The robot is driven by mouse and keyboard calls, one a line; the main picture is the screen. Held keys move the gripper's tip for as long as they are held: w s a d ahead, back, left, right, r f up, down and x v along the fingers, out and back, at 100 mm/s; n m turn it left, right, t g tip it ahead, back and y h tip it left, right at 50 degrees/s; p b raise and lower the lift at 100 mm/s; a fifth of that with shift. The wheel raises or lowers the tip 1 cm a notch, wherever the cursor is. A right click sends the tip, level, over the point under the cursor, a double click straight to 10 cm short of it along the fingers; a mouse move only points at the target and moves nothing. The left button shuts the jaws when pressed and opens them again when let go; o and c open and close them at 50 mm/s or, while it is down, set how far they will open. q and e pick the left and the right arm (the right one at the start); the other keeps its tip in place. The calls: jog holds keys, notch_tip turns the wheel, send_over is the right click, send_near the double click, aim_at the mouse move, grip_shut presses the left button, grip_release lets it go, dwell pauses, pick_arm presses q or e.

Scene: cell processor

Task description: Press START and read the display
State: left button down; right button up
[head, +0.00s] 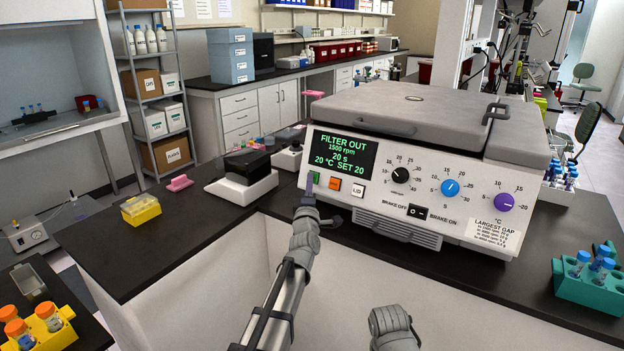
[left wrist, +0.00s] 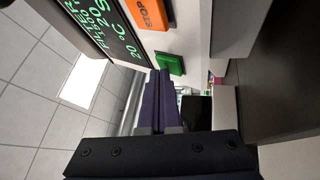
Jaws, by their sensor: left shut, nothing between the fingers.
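The cell processor (head: 415,180) stands on the black bench with its grey lid down. Its display (head: 341,154) reads "FILTER OUT, 1500 rpm, 20 s, 20 °C SET 20" in green. Below the display are a green button (head: 315,177), an orange STOP button (head: 334,184) and a white LID button (head: 357,190). My left gripper (head: 308,184) is shut and empty, its dark tips just in front of the green button. In the left wrist view, the shut fingers (left wrist: 158,78) point close to the green button (left wrist: 169,64), beside the STOP button (left wrist: 151,14); contact cannot be told.
A black-and-white device (head: 243,178) stands left of the processor. A yellow tube box (head: 141,209) and a pink object (head: 180,183) lie farther left. A teal tube rack (head: 590,284) stands at right. Part of my right arm shows at the bottom, its fingers unseen.

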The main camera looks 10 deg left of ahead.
pick_arm(q)
jog(key=shift+s, duration=0.1)
jog(key=shift+s+a+r, duration=0.25)
jog(key=shift+s, duration=0.35)
dwell(0.3)
jog(key=s, duration=0.1)
jog(key=s+a+r+p, duration=0.1)
jog(key=s, duration=0.1)
jog(key=s+p, duration=0.1)
jog(key=shift+s+a+r, duration=0.2)
jog(key=shift+a+r, duration=0.1)
dwell(1.1)
